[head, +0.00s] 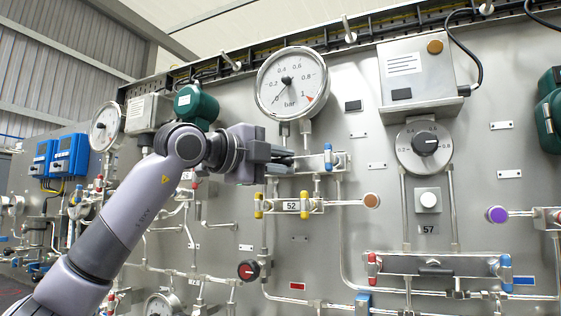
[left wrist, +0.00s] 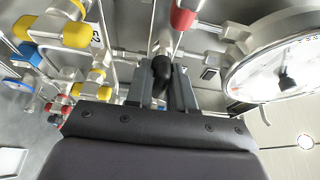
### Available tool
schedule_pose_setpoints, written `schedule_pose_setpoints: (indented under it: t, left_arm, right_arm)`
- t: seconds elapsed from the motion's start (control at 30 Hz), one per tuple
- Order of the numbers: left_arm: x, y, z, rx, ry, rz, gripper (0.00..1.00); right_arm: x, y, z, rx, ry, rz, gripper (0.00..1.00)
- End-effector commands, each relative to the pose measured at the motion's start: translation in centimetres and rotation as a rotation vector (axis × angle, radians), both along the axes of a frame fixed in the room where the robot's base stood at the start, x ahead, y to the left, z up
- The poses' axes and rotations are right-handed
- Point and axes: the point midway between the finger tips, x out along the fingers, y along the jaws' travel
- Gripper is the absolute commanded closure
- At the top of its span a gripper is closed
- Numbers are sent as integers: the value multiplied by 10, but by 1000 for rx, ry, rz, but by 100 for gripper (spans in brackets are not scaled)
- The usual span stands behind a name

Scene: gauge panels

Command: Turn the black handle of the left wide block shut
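My left gripper (head: 284,162) reaches in from the left, in front of the left wide block (head: 312,163). The block's blue end handle (head: 328,157) shows to the right of the fingers. In the head view the gripper hides the block's left part and its black handle. In the left wrist view the black handle (left wrist: 161,72) stands between my two finger pads, which are apart on either side of it. I cannot tell whether either finger touches it. A red handle (left wrist: 184,17) shows just beyond it. My right gripper is not in view.
A large round gauge (head: 291,82) is just above the gripper. A yellow-handled block marked 52 (head: 291,206) is close below. Another wide block (head: 400,264) with red and blue ends is at lower right. Thin pipes run between them.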

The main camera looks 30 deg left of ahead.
Motion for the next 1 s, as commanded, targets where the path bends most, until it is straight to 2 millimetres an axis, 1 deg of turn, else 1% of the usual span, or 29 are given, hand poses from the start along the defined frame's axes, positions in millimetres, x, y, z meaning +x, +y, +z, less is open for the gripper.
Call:
schedule_pose_setpoints:
  t: [0.27,0.47,0.83,1.0]
  left_arm:
    - [0,0,0,30,4,0,100]
    - [0,0,2,128,11,0,100]
    - [0,-1,4,453,30,-2,100]
    - [0,-1,3,616,39,-3,100]
  right_arm:
    - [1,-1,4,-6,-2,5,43]
    - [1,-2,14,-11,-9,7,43]
    - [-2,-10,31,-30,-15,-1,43]
    - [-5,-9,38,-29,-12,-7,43]
